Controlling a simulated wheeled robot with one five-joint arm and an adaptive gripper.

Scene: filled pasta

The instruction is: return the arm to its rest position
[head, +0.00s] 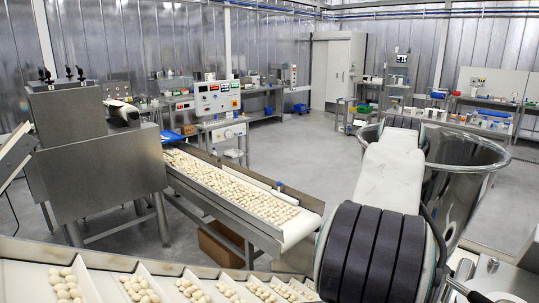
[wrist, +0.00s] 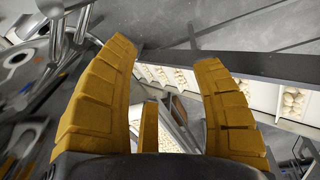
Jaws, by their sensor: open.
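Beyond the fingers are a dark rail and white compartments with pale filled pasta, so the hand is tilted over that area. In the head view my white arm link and black ribbed joint rise at the front right, overlapping a large metal bowl (head: 455,205). My gripper cannot be made out in the head view.
A tray row (head: 25,280) with pasta portions runs along the front edge. A conveyor (head: 300,228) carrying pasta slopes from a grey machine (head: 95,145) on the left. Benches with equipment line the back walls. Grey floor (head: 335,150) is clear in the middle.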

